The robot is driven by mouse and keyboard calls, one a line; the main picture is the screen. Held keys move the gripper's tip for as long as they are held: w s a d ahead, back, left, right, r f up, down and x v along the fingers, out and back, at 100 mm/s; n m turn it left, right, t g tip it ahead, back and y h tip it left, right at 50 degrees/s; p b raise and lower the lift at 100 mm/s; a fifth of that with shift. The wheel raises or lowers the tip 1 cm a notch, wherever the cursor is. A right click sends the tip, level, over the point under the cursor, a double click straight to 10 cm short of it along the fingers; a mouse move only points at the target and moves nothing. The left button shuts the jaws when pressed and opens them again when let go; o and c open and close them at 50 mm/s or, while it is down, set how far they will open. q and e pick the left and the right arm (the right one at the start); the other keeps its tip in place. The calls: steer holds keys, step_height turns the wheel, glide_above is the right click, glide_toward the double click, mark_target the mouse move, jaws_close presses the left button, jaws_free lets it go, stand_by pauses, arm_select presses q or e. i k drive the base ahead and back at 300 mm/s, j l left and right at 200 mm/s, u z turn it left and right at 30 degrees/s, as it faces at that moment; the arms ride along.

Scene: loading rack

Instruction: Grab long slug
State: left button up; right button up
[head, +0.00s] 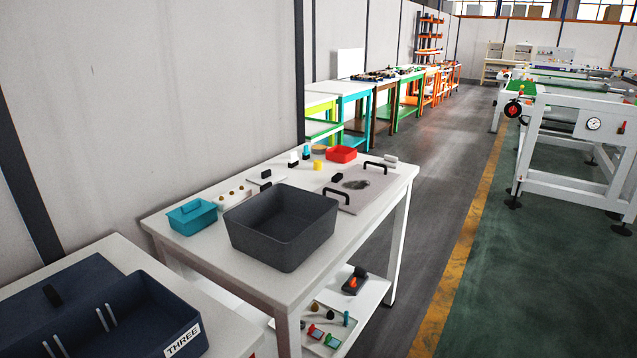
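I cannot pick out a long slug for certain. Small parts are too small to identify on a white table (185,246): a yellow cylinder (318,165), black-and-white pieces (293,157) and a holder with several round knobs (232,195). A tray (334,346) on the table's lower shelf holds several small dark, red, green and teal pieces. A dark blue divided bin labelled THREE (183,339) stands at the lower left. The inside of its compartments is only partly visible. Neither of my grippers is in view.
A grey wall runs behind. The floor to the right is clear, with a yellow line (455,265).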

mark_target(336, 178)
steer(key=i+l+u, duration=0.15)
steer(key=u, duration=0.25)
steer(key=i+l+u, duration=0.25)
steer(key=u, duration=0.2)
steer(key=i+l, duration=0.05)
steer(key=i, duration=0.05)
